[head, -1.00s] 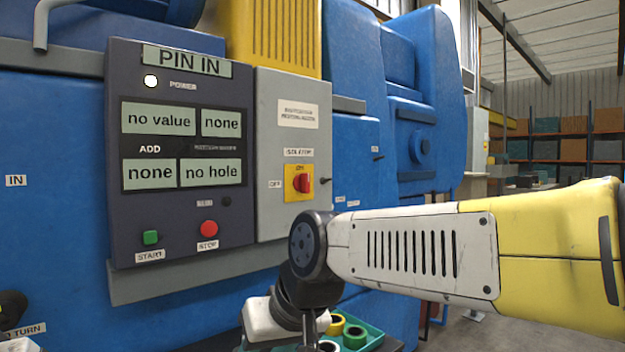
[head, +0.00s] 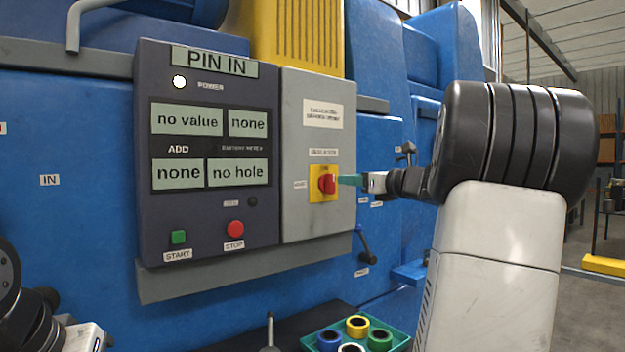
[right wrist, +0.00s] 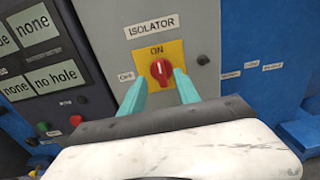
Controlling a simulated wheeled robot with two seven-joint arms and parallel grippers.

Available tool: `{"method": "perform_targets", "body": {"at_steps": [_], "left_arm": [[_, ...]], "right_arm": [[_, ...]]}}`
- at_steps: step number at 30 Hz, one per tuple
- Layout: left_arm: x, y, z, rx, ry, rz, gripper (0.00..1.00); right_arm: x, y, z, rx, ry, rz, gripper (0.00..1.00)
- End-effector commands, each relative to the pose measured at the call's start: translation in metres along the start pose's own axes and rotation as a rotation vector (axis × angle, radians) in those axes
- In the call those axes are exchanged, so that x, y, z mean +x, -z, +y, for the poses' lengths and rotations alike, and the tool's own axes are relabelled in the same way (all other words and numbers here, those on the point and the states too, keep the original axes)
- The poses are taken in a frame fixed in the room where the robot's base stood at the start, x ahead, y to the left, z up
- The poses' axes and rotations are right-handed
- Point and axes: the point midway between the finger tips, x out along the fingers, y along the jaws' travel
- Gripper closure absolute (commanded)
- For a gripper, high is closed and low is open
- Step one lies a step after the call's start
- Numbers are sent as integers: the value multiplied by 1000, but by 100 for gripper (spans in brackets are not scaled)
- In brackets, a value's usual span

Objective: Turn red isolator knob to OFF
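The red isolator knob (head: 327,184) sits on a yellow plate (head: 318,170) on the grey panel, and its handle stands about upright under the ON mark in the right wrist view (right wrist: 161,70). An OFF label (right wrist: 127,76) is left of the plate. My right gripper (head: 345,181) is at the knob from the right. In the right wrist view its two teal fingers (right wrist: 158,90) are apart, just below and on either side of the knob; I cannot tell whether they touch it. My left arm shows at the lower left, but its fingertips are not visible.
The dark control panel (head: 150,225) with a green START button (head: 178,237) and red STOP button (head: 235,228) is left of the isolator box (head: 320,85). A teal tray (head: 398,342) with coloured rings is below. A lever (head: 366,243) sticks out at the right.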

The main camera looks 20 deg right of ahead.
Motion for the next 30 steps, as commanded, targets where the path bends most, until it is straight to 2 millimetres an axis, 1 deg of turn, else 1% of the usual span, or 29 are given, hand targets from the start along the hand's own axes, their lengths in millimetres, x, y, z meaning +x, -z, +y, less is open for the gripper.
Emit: {"method": "perform_targets", "body": {"at_steps": [5, 9, 13, 18, 25, 26, 30], "left_arm": [[0, 0, 0, 0, 0, 0, 64], [0, 0, 0, 0, 0, 0, 64], [0, 0, 0, 0, 0, 0, 64], [0, 0, 0, 0, 0, 0, 64], [0, 0, 0, 0, 0, 0, 64], [0, 0, 0, 0, 0, 0, 64], [0, 0, 0, 0, 0, 0, 64]], "right_arm": [[24, 0, 0, 9, -2, -4, 62], [48, 0, 0, 7, -3, -3, 62], [64, 0, 0, 6, -2, -3, 62], [75, -1, 0, 5, -1, -3, 62], [76, -1, 0, 5, 0, -3, 62], [76, -1, 0, 5, 0, -3, 64], [75, -1, 0, 4, 0, -3, 91]]}}
